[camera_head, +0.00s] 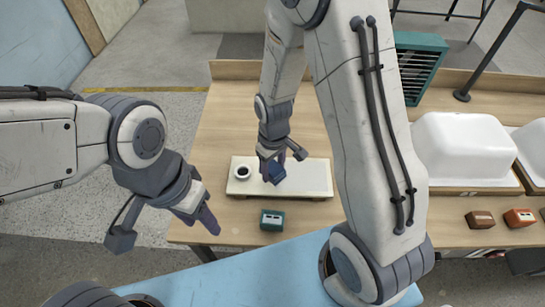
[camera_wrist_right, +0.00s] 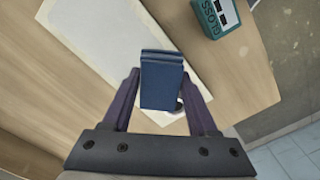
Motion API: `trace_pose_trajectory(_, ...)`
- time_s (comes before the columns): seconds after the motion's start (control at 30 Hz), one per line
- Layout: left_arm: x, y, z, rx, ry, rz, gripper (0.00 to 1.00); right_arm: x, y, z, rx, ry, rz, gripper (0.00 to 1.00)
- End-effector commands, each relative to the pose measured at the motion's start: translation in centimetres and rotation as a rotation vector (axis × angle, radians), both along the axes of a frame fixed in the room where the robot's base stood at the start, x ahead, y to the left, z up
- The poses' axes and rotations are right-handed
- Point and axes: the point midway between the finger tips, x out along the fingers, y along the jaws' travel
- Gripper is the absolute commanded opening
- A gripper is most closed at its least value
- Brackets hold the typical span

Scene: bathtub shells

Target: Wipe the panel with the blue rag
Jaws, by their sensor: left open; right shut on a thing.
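The white panel (camera_head: 310,178) lies flat on the wooden table; it also shows in the right wrist view (camera_wrist_right: 95,35). My right gripper (camera_head: 273,161) is shut on the blue rag (camera_head: 274,174), a folded dark-blue block, over the panel's left-middle part. In the right wrist view the rag (camera_wrist_right: 160,88) sits between both fingers; I cannot tell whether it touches the panel. A small round dish with a dark centre (camera_head: 242,172) is at the panel's left end. My left gripper (camera_head: 200,212) is open and empty, off the table's left side.
A teal box (camera_head: 272,220) marked GLOSS stands in front of the panel. White tub shells (camera_head: 462,148) sit in wooden frames at right, with brown (camera_head: 480,219) and orange (camera_head: 519,217) blocks before them. A teal slatted crate (camera_head: 420,62) stands behind. Table behind the panel is clear.

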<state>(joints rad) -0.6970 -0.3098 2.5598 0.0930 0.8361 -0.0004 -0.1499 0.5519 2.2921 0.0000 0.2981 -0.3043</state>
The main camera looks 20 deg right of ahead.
Motion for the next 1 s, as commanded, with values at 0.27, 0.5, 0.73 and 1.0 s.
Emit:
trace_pose_trajectory(0.27, 0.0, 0.0, 2.2, 0.000, 0.000, 0.001, 0.50, 0.1, 0.3, 2.4, 0.000, -0.001, 0.006, 0.07)
trace_pose_trajectory(0.5, 0.0, 0.0, 2.2, 0.000, 0.000, 0.001, 0.50, 0.1, 0.4, 2.4, 0.000, -0.001, 0.007, 0.07)
trace_pose_trajectory(0.73, 0.0, 0.0, 2.2, 0.000, 0.000, 0.001, 0.50, 0.1, 0.4, 2.4, 0.000, 0.000, 0.007, 0.07)
trace_pose_trajectory(1.0, 0.0, 0.0, 2.2, 0.000, 0.000, 0.001, 0.50, 0.0, 0.1, 2.4, 0.000, 0.000, 0.001, 0.07)
